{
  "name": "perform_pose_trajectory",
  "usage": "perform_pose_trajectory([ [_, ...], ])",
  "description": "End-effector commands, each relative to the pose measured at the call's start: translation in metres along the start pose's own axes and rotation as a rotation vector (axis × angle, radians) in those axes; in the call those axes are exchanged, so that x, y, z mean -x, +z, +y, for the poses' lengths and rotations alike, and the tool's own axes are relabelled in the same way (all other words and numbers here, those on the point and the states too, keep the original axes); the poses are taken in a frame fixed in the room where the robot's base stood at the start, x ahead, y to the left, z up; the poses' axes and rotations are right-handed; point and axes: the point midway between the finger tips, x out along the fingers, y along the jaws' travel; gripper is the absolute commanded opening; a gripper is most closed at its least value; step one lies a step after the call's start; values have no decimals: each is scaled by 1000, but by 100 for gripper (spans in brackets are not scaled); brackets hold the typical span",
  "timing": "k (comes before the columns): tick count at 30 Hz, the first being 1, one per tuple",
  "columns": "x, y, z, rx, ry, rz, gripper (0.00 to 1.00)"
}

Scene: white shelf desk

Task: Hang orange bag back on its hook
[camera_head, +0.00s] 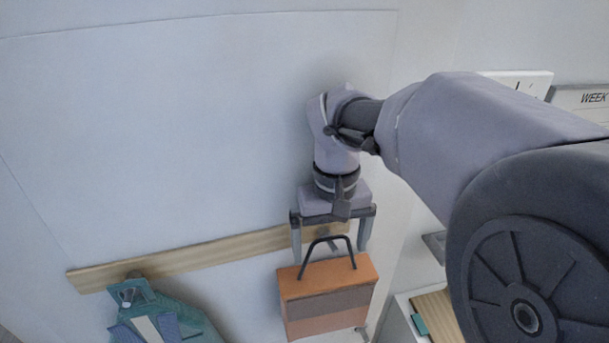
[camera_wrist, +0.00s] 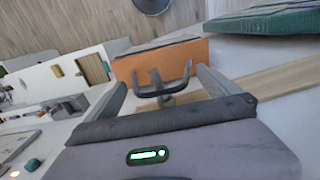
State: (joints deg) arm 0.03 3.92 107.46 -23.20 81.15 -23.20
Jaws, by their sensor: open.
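The orange bag (camera_head: 327,308), with a brown band and a dark handle (camera_head: 309,257), is upright in front of the right end of a wooden rail (camera_head: 200,258). A round peg (camera_head: 323,229) on the rail shows just behind the top of the handle. I cannot tell whether the handle rests on it. My gripper (camera_head: 330,248) points down over the bag, its fingers apart on either side of the handle. In the wrist view the orange bag (camera_wrist: 170,60) lies beyond the fingers, and the dark handle (camera_wrist: 160,88) is between them. The fingers do not clamp it.
A teal bag (camera_head: 165,318) hangs from the left end of the rail; a green item (camera_wrist: 265,20) shows at the wrist view's upper right. White shelves (camera_head: 405,318) stand at the lower right. The wall above the rail is bare at left.

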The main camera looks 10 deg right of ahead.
Motion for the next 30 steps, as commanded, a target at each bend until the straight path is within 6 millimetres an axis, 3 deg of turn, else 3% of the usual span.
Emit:
perform_pose_trajectory([
  [15, 118, 0, 0, -1, 0, 3, 100],
  [21, 150, 1, 0, 0, 0, 3, 100],
  [26, 154, 3, 0, 0, -1, 4, 100],
  [28, 135, 8, -1, -5, -4, 15, 100],
  [30, 97, 18, -2, -14, -11, 41, 100],
])
